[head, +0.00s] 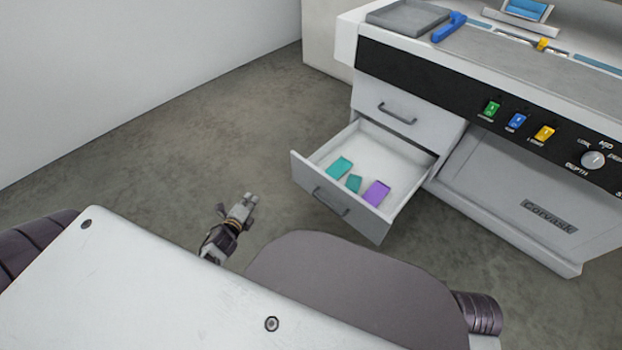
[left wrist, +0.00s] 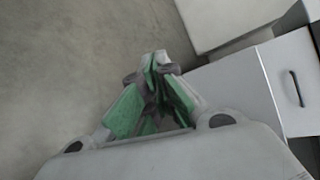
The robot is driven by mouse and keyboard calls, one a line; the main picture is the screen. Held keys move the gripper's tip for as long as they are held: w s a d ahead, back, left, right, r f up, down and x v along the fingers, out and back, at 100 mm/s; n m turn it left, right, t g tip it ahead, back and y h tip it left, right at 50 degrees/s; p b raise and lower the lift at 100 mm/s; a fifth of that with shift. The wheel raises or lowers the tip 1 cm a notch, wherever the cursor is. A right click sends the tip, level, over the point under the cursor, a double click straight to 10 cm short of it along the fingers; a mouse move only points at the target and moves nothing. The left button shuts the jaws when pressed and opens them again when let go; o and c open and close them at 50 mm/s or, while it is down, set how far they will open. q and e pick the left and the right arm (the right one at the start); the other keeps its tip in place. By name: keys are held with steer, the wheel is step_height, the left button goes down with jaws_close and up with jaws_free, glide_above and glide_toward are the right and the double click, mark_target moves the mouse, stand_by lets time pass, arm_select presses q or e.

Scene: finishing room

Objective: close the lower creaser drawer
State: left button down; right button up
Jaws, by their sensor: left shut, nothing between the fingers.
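The lower creaser drawer (head: 333,203) is pulled out from the white creaser cabinet in the head view. It holds two teal pieces (head: 340,167) and a purple piece (head: 376,193). Its dark bar handle (head: 330,202) is on the front panel. My left gripper (head: 249,201) is shut and empty, left of the drawer front and apart from it, over the floor. In the left wrist view its fingers (left wrist: 157,64) meet at the tips. A white panel with a dark handle (left wrist: 296,88) shows at the right there. My right gripper is not in view.
The upper drawer (head: 390,106) is shut above the open one. The creaser top carries a grey tray (head: 408,16) and a blue tool (head: 449,26). Coloured switches and a knob (head: 592,159) line its black front band. Grey floor (head: 150,160) to the left is clear.

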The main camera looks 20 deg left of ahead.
arm_select(q)
steer(key=d+r+m+t+h, duration=0.1)
steer(key=d+r+m+h, duration=0.2)
steer(key=d+m, duration=0.3)
steer(key=d+r+m+t+h, duration=0.2)
steer(key=d+r+m+h, duration=0.2)
steer(key=m, duration=1)
steer(key=shift+d+h, duration=1)
steer(key=shift+d, duration=0.1)
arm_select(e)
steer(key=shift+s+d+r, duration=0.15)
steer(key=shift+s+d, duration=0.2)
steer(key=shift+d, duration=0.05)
arm_select(q)
steer(key=b, duration=0.1)
glide_toward(313, 172)
steer(key=b+x, duration=0.1)
steer(key=x, duration=0.4)
steer(key=shift+w+d, duration=0.1)
steer(key=shift+w, duration=0.1)
steer(key=shift+b+x, duration=0.35)
steer(key=shift+x, duration=0.45)
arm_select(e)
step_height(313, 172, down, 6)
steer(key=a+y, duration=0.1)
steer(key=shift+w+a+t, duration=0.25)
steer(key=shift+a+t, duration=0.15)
